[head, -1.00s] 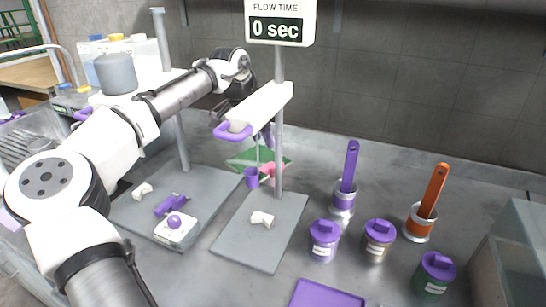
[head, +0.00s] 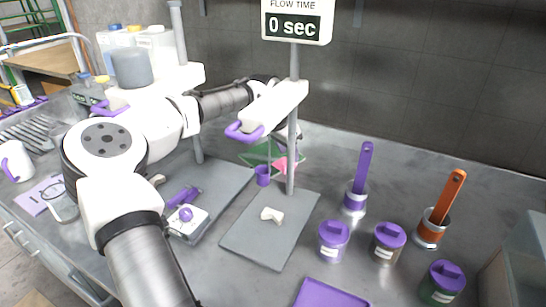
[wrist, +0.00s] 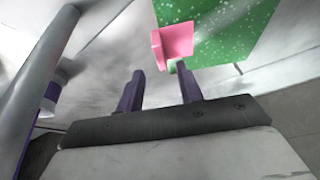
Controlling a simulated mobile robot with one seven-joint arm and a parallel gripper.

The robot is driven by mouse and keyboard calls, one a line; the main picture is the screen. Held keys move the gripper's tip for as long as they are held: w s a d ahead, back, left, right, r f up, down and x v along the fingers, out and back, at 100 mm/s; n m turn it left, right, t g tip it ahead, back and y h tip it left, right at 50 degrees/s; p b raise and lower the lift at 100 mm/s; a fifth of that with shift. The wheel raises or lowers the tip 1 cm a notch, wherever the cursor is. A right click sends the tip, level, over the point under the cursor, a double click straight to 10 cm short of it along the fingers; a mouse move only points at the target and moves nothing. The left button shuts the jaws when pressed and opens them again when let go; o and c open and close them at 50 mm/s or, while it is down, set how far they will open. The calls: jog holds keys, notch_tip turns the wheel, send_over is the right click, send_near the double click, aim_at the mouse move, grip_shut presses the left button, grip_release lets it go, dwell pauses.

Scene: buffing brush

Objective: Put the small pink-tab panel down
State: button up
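The small panel is green and speckled with a pink tab. In the head view its green sheet (head: 258,153) and pink tab (head: 284,164) show at the back of the counter, partly behind the right stand's pole. In the wrist view the green sheet (wrist: 228,32) fills the upper right and the pink tab (wrist: 174,42) is beyond my fingertips. My gripper (wrist: 159,68) has its two dark purple fingers apart with nothing between them. The right finger's tip overlaps the tab's lower edge in the picture; I cannot tell whether they touch.
The right stand (head: 292,150) with a purple-handled white arm (head: 272,108) stands in front of the panel. Brushes (head: 361,172) and lidded jars (head: 333,240) stand at the right. A purple tray (head: 328,295) lies at the front.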

jog(key=shift+p+x, duration=0.5)
jog(key=shift+x, duration=1.6)
jog(key=shift+a, duration=0.15)
jog(key=shift+c, duration=0.3)
grip_shut()
